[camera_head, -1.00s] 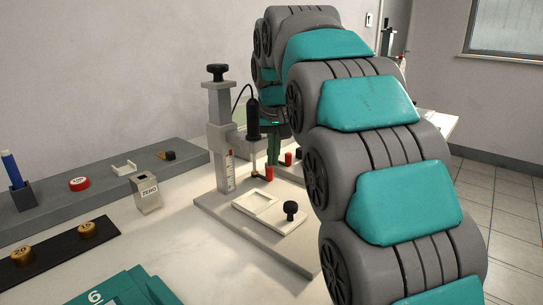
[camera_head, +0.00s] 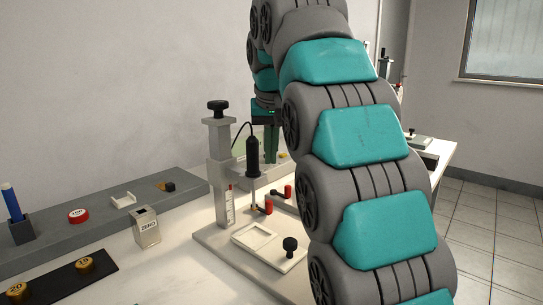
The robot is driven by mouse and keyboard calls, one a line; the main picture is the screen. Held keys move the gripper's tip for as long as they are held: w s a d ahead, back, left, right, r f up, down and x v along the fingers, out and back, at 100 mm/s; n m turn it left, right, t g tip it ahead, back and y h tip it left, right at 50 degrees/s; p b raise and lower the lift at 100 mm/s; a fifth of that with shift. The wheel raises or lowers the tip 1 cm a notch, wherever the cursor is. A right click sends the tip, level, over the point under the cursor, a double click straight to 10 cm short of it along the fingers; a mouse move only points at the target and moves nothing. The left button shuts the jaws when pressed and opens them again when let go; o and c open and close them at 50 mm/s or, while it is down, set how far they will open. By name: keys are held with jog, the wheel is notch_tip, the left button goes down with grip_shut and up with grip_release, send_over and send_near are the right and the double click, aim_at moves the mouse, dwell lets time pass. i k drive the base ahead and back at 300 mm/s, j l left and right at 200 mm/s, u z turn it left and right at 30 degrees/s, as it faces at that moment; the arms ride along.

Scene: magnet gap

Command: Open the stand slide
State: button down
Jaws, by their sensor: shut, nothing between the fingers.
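The stand has a grey upright post (camera_head: 220,165) with a black top knob (camera_head: 217,107) and a flat pale base (camera_head: 222,252). On the base lies a white slide piece (camera_head: 268,245) with a square recessed frame at its left and a black knob (camera_head: 289,243) at its right. A black probe (camera_head: 253,152) with a cable hangs beside the post, above the base. My gripper (camera_head: 271,160) points down behind the probe, above and apart from the black slide knob. It is shut and empty. My arm hides the right part of the base.
A grey ledge (camera_head: 100,222) along the wall holds a blue pen, a red disc and small parts. A box marked ZERO (camera_head: 146,226) stands left of the stand. A black strip (camera_head: 65,275) carries brass weights. Red-capped pieces (camera_head: 288,192) are behind the slide.

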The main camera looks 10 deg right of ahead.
aim_at(282, 253)
jog(key=k+l, duration=0.75)
jog(key=l, duration=0.2)
